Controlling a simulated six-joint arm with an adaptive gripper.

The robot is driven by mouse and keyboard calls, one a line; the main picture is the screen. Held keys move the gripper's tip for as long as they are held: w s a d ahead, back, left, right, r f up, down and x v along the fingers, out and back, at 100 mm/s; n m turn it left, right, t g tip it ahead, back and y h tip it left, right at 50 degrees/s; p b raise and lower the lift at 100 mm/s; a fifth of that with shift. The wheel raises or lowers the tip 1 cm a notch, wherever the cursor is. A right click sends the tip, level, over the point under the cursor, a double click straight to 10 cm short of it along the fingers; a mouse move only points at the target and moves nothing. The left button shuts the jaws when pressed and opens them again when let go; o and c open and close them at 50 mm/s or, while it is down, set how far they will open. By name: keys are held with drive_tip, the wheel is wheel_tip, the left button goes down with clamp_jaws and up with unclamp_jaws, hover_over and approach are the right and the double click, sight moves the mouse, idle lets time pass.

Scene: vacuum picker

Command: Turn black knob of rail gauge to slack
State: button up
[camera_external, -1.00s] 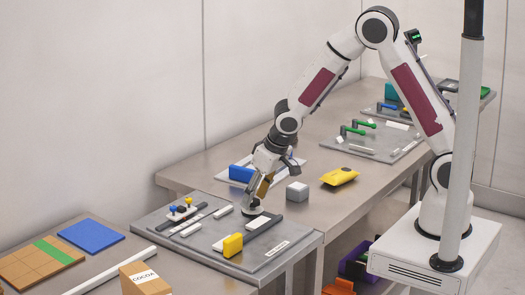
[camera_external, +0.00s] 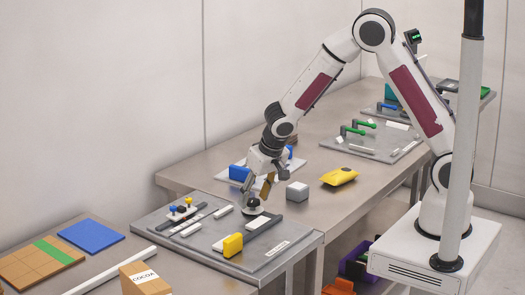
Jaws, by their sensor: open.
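A grey panel (camera_external: 206,262) lies on the near table. My gripper (camera_external: 262,191) is open, pointing down just above that dark round piece. Contact and the knob's setting are too small to tell.
A yellow block (camera_external: 233,245) stands on the panel. A cocoa box (camera_external: 145,280) stands at front left.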

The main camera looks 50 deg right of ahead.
drive_tip(key=s+r+n, duration=0.1)
drive_tip(key=s+r, duration=0.3)
drive_tip(key=r, duration=0.2)
drive_tip(key=shift+s+r+n, duration=0.15)
drive_tip(key=shift+s+n, duration=0.2)
drive_tip(key=shift+n, duration=0.05)
drive_tip(key=shift+d, duration=0.1)
idle(0.4)
idle(0.4)
